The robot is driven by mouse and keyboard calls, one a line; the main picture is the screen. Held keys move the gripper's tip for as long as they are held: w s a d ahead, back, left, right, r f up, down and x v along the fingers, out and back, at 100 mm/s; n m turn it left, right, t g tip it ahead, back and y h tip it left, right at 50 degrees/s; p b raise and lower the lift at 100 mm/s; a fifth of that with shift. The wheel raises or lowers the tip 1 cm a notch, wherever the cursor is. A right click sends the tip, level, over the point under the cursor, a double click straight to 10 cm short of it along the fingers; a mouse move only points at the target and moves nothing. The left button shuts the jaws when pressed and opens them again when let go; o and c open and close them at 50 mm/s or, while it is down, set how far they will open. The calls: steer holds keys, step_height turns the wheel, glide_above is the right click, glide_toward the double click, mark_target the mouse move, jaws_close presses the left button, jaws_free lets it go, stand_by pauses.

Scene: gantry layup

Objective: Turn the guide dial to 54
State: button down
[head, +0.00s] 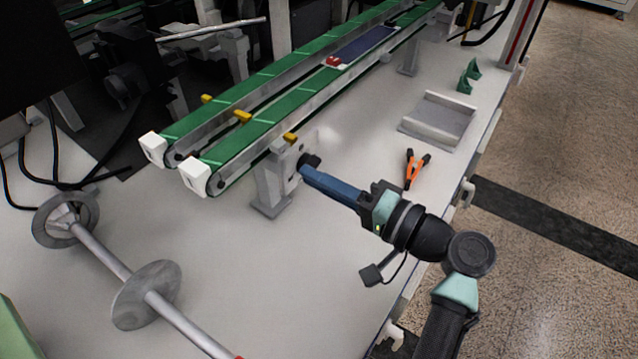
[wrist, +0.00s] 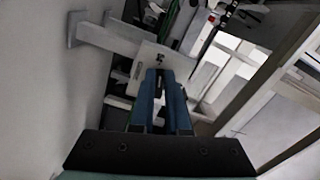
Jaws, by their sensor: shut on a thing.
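The guide dial (head: 309,160) is a small black knob on a pale plate at the front of the conveyor's grey support post (head: 268,185). In the wrist view the plate (wrist: 148,62) faces me. My gripper (head: 308,170) reaches it from the right with long blue fingers, tips at the knob. The fingers also show in the wrist view (wrist: 164,80), close together with a dark part between them. My gripper is shut on the dial. The fingers hide most of the knob, and no number or pointer can be read.
Two green conveyor belts (head: 275,117) run above the post, with yellow pieces (head: 243,116) along them. Orange-handled pliers (head: 411,170) and a grey tray (head: 471,117) lie to the right. A metal roller with discs (head: 146,294) lies at front left. The table between is clear.

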steer(key=shift+f+n, duration=0.1)
steer(key=shift+n, duration=0.3)
steer(key=c, duration=0.9)
jaws_free()
steer(key=p+v, duration=0.2)
steer(key=v, duration=1.1)
steer(key=shift+p, duration=0.3)
